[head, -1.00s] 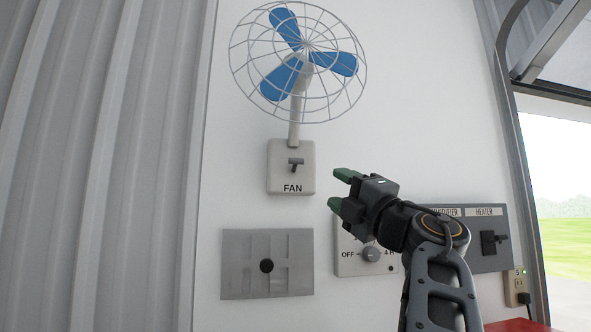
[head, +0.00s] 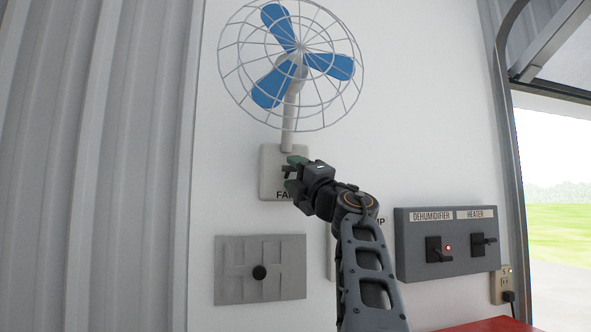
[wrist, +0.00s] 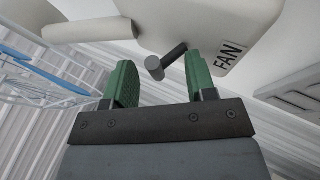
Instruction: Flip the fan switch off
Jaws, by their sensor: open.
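The fan switch box (head: 268,166) is a pale plate on the white wall, labelled FAN, below the fan. Its dark switch lever (head: 287,170) is partly hidden by my gripper in the head view. My gripper (head: 293,174) is open in front of the plate, with green fingers. In the wrist view the grey lever (wrist: 168,60) sticks out from the box (wrist: 205,22), between the two fingertips (wrist: 160,75) and closer to the right one. I cannot tell whether either finger touches it. The blue-bladed fan (head: 301,57) stands above in a wire cage.
A grey panel (head: 230,285) with a black knob is below the switch box. A dark grey dehumidifier and heater box (head: 447,262) with switches is at the right. A dial panel is mostly hidden behind my arm. A red surface (head: 490,325) shows at the lower right.

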